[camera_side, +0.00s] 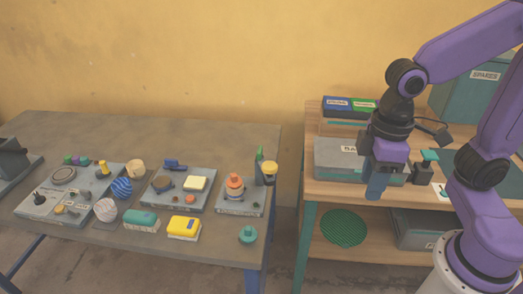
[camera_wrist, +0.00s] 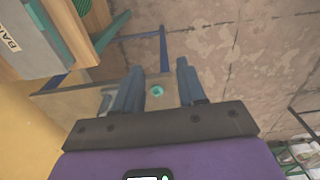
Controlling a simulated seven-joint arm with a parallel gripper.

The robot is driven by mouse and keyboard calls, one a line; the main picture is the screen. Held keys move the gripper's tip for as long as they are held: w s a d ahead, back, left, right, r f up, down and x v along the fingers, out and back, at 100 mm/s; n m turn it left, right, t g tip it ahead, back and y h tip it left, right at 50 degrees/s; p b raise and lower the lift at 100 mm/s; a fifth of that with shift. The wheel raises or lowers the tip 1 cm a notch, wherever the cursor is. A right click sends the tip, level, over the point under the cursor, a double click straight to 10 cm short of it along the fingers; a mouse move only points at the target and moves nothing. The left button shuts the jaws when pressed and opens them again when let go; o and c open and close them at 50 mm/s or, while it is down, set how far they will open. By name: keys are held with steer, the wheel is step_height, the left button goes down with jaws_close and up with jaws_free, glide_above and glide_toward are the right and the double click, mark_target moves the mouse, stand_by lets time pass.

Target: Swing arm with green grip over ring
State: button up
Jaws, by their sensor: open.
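A small grey plate (camera_side: 232,209) at the right end of the grey table carries an orange stepped piece (camera_side: 235,186). A narrow upright green part (camera_side: 259,156), perhaps the green grip, stands at its back right beside a dark post with a yellow top (camera_side: 269,170). I cannot clearly make out the swing arm. A dark ring (camera_side: 64,175) lies on the left plate; I cannot tell whether it is the task's ring. My gripper (camera_side: 376,190) is open and empty, right of the grey table and in front of the wooden shelf. Its two separated fingers also show in the wrist view (camera_wrist: 159,75).
The grey table (camera_side: 130,260) holds several plates, balls and blocks. A teal knob (camera_side: 248,235) sits near its front right corner. The wooden shelf (camera_side: 325,180) carries a grey labelled bin (camera_side: 335,165) close to my gripper. A gap separates table and shelf.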

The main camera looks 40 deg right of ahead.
steer(key=w+a+r+m, duration=0.3)
steer(key=w+a+m, duration=0.15)
steer(key=w, duration=0.55)
steer(key=r+m, duration=0.2)
steer(key=m, duration=1.2)
glide_above(260, 149)
step_height(260, 149, down, 18)
steer(key=shift+r, duration=0.2)
jaws_close()
